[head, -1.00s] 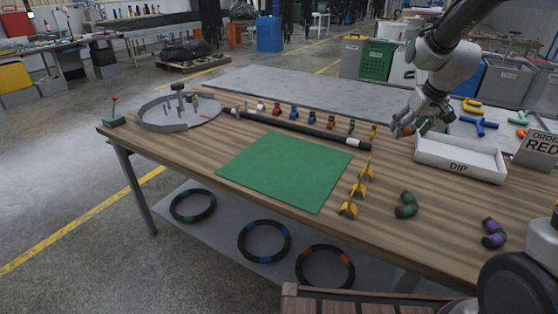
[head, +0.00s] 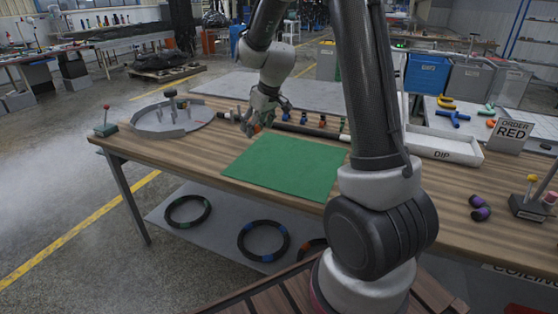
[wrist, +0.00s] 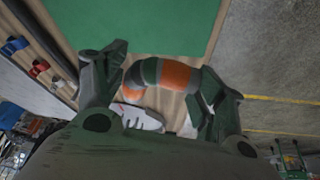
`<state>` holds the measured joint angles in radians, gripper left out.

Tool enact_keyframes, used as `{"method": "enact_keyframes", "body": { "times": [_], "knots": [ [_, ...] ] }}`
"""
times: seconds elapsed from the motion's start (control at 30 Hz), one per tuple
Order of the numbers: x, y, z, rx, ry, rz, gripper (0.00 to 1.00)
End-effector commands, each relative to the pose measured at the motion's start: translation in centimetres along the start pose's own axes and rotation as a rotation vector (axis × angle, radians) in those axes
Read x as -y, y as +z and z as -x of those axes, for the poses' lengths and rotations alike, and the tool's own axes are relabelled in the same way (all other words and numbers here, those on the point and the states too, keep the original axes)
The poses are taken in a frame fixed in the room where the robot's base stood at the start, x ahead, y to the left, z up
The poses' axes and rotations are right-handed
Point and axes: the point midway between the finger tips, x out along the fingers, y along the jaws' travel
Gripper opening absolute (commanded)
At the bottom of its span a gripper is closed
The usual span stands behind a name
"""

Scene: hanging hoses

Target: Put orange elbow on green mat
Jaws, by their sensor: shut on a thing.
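The orange elbow is a dark, curved hose piece with orange bands; it shows between the fingers in the wrist view (wrist: 176,74), and a small bit of orange shows below my gripper in the head view (head: 257,129). My gripper (head: 262,116) is shut on the elbow, over the table near the far left corner of the green mat. The green mat (head: 285,168) lies flat and bare on the table; it also shows at the top of the wrist view (wrist: 140,25). My arm hides the mat's right surroundings.
A round grey tray (head: 160,120) stands at the left end of the table. Several coloured clips (head: 310,120) line a dark bar behind the mat. A white DIP tray (head: 445,146) and a purple-banded elbow (head: 479,208) are to the right.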

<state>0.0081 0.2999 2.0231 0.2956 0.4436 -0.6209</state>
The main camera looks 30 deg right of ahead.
Motion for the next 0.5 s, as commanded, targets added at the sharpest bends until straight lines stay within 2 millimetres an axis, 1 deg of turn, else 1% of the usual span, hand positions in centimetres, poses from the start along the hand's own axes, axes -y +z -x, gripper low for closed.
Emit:
{"method": "enact_keyframes", "body": {
  "times": [0.03, 0.1, 0.2, 0.3, 0.4, 0.47, 0.5],
  "knots": [
    [-1.7, 1.4, -0.2, 0.001, -0.009, 0.011, 0.46],
    [-3.6, 3.1, -0.5, -0.001, -0.027, 0.054, 0.46],
    [-6.0, 5.6, -0.8, -0.002, -0.056, 0.123, 0.46],
    [-8.0, 7.5, -1.0, -0.005, -0.082, 0.187, 0.46],
    [-9.2, 8.9, -1.2, -0.007, -0.100, 0.233, 0.46],
    [-9.5, 9.5, -1.8, -0.006, -0.108, 0.250, 0.46],
    [-9.6, 9.9, -2.4, -0.006, -0.110, 0.255, 0.46]
  ]
}}
